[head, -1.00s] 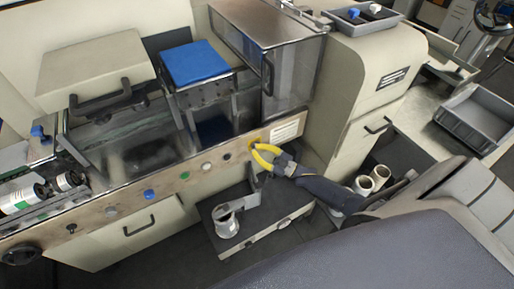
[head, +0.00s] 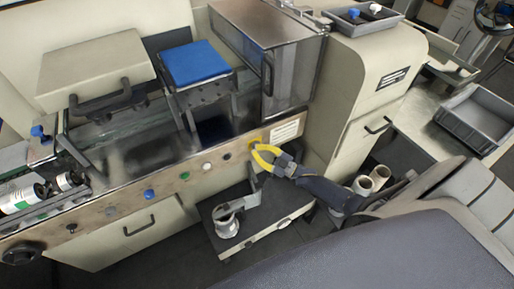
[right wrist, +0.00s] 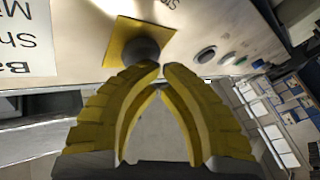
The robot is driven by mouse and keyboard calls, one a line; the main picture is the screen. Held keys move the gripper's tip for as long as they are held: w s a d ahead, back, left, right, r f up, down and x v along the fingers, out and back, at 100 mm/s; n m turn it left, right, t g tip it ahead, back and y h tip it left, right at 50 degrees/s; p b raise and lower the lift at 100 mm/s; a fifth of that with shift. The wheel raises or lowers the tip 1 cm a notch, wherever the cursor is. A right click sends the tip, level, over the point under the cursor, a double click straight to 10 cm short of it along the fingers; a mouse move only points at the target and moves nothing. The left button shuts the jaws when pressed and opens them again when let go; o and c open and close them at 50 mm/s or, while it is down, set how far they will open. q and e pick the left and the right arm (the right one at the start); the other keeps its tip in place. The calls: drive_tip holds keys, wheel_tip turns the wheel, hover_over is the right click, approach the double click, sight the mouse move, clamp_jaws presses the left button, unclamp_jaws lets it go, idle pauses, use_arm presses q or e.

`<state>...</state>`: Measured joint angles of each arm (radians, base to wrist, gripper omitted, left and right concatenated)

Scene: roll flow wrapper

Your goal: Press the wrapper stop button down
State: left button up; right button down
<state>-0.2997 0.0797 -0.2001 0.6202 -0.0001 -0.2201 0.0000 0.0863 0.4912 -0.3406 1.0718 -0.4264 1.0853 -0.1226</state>
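The stop button (right wrist: 142,47) shows in the right wrist view as a dark round knob on a yellow square plate (right wrist: 122,38). In the head view only a bit of the yellow plate (head: 254,142) shows at the panel's right end; the knob is hard to make out there. My right gripper (head: 257,149) has yellow fingers pointed at this plate. In the right wrist view its fingertips (right wrist: 161,68) are together, with nothing between them, just below and slightly right of the knob. I cannot tell whether they touch it. My left gripper is not in view.
The wrapper's front panel (head: 125,204) also carries a black knob (head: 227,157), a white button (head: 207,166), a green button (head: 185,175) and a blue button (head: 150,194). A printed label (head: 286,130) sits right of the plate. A low black-topped unit (head: 268,212) stands below the gripper.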

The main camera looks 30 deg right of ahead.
drive_tip(key=shift+s, duration=2.95)
